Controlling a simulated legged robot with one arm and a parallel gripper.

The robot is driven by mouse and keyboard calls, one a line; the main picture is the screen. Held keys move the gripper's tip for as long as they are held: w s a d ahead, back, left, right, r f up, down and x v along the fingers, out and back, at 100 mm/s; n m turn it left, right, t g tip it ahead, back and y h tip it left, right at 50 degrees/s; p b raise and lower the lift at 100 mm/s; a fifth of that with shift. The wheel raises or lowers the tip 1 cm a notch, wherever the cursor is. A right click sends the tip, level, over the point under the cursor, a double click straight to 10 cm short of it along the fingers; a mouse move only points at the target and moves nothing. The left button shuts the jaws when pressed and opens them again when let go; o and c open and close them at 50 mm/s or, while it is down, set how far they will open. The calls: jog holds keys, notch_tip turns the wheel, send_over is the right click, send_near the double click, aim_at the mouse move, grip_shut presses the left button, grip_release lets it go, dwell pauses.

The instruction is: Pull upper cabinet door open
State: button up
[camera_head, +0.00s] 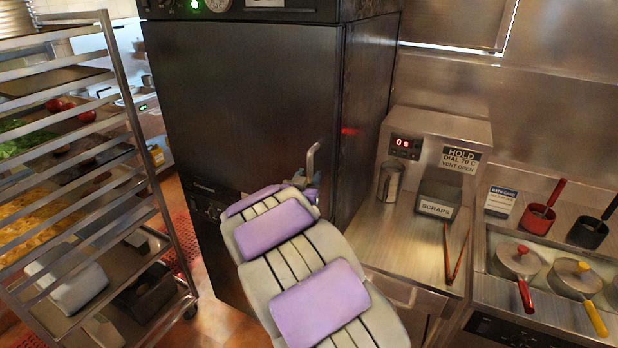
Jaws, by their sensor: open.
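The upper cabinet door (240,100) is a large dark metal panel on a tall dark cabinet and looks closed. Its pale metal handle (312,158) stands out near the door's right edge. My gripper (302,180) is at the far end of my grey arm with purple pads, just below and beside the handle. It is open. My arm hides most of it, and I cannot tell whether its fingers touch or surround the handle.
A wheeled tray rack (140,130) with food stands close on the left. A steel counter (400,245) on the right holds a can (390,181), tongs (455,255) and a scraps bin (440,195). Lidded pots (520,262) sit farther right.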

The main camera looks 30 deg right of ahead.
jog(key=shift+w+d, duration=0.5)
jog(key=shift+c, duration=0.3)
grip_shut()
